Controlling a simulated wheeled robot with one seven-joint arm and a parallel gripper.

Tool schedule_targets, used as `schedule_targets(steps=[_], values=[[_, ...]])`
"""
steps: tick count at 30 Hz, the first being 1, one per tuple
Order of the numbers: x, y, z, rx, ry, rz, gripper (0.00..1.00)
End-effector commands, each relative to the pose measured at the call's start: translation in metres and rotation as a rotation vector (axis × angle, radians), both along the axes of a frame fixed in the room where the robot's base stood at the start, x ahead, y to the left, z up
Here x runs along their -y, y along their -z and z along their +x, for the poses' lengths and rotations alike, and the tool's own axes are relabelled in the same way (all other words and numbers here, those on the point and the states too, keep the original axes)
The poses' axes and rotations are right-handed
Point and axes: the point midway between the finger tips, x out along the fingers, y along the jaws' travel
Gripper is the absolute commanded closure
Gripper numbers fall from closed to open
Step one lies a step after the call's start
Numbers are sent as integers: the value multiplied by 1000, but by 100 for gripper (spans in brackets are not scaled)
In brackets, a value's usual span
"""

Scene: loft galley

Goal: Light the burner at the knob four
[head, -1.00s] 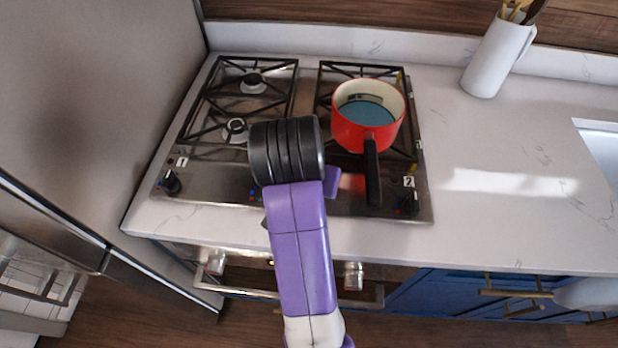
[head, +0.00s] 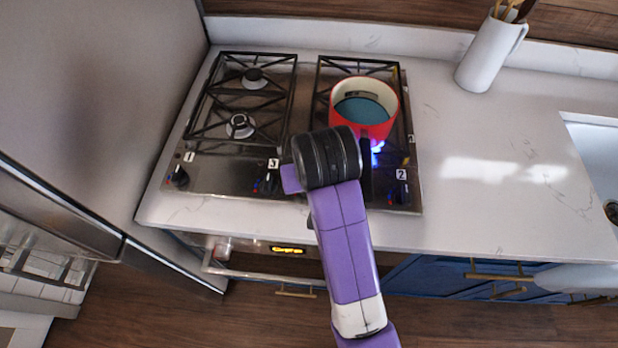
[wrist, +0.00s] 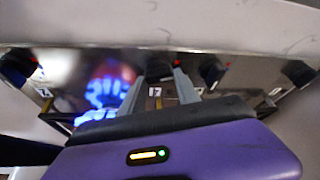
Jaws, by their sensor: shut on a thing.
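My gripper (wrist: 168,70) is at the stove's front knob row in the wrist view, its fingers closed on a dark knob, which I take as knob four (wrist: 158,64). The knob is mostly hidden by the fingers. In the head view my wrist covers it, between the knobs labelled 3 (head: 268,184) and 2 (head: 397,193). A blue flame (head: 377,150) shows at the front right burner, under the red pan (head: 346,120). The flame also shows in the wrist view (wrist: 106,93).
Knob 1 (head: 177,178) is at the left. The left burners (head: 240,125) are bare and unlit. A white utensil jug (head: 488,55) stands on the right counter, which is otherwise mostly clear.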

Motion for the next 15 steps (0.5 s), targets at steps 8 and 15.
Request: schedule_targets(steps=[8, 15], values=[[-1, -1, 0, 1, -2, 2, 100], [-1, 0, 0, 1, 0, 1, 40]])
